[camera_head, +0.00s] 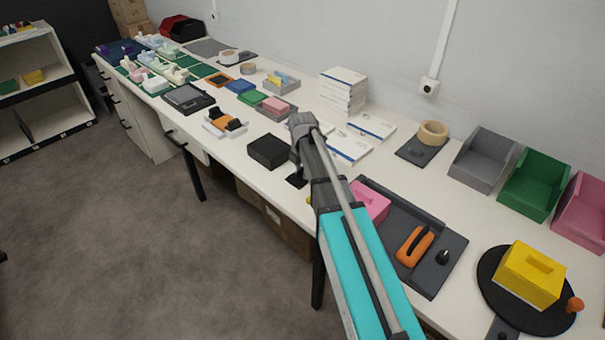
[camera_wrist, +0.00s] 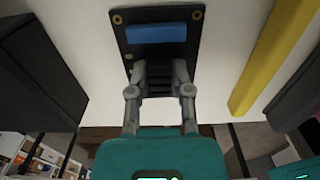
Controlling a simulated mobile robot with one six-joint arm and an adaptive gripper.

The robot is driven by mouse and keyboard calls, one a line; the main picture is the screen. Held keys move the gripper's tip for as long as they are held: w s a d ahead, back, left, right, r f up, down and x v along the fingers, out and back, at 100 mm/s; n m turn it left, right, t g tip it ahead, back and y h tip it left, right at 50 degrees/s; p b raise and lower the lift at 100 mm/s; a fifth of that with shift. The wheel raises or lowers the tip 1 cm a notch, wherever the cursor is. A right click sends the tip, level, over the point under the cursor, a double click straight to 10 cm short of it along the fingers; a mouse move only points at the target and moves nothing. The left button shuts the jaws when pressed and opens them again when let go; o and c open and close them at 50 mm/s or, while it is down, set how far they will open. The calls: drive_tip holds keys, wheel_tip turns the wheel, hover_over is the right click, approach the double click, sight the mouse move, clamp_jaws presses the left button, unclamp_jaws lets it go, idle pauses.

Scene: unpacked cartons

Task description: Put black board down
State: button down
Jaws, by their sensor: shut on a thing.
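The black board (camera_wrist: 176,49) fills the upper middle of the wrist view. It is a thin dark plate with a blue block and brass-ringed corner holes. My gripper (camera_wrist: 161,88) is shut on its near edge. The board lies over the white table top, but I cannot tell whether it touches it. In the head view a small dark piece (camera_head: 296,181), probably the board, shows beside my arm near the table's front edge. My arm hides the rest there, and my gripper's fingers are not clearly seen in that view.
A black box (camera_head: 268,151) stands left of my arm; it also shows at the wrist view's left (camera_wrist: 38,75). A dark tray (camera_head: 436,262) with a pink block and orange-handled tool lies to the right. A yellow bar (camera_wrist: 275,55) lies beside the board.

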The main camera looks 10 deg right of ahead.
drive_tip(key=shift+r, duration=0.2)
drive_tip(key=shift+r+p, duration=0.75)
drive_tip(key=shift+p, duration=0.2)
drive_tip(key=s+r+p, duration=1.1)
drive_tip(key=s, duration=0.3)
drive_tip(key=shift+a, duration=0.3)
drive_tip(key=shift+s, duration=0.1)
